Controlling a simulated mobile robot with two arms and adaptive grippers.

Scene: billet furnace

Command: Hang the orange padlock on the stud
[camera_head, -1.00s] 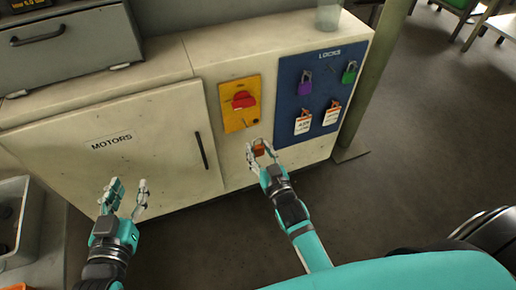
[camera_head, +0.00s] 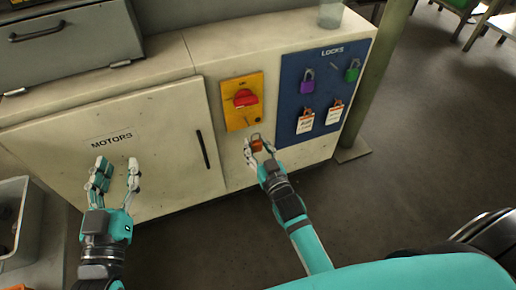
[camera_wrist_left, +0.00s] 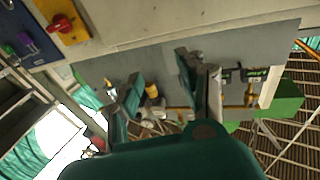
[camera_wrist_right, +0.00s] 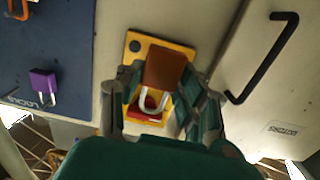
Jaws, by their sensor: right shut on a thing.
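My right gripper (camera_head: 258,149) is shut on the orange padlock (camera_head: 256,145), in front of the cabinet below the yellow switch plate. In the right wrist view the padlock's body (camera_wrist_right: 166,67) and pale shackle (camera_wrist_right: 155,101) show between the fingers, overlapping the yellow plate. A small, thin pin, possibly the stud (camera_head: 334,66), shows on the blue LOCKS board (camera_head: 300,92) between the purple padlock (camera_head: 307,87) and the green padlock (camera_head: 352,74). The held padlock is left of and below it. My left gripper (camera_head: 118,168) is open and empty before the MOTORS door.
The yellow plate (camera_head: 229,118) carries a red rotary switch (camera_head: 245,98). Two white tags (camera_head: 305,124) with reddish locks hang low on the board. The door's black handle (camera_head: 203,149) stands out. A grey bin (camera_head: 33,215) is at far left.

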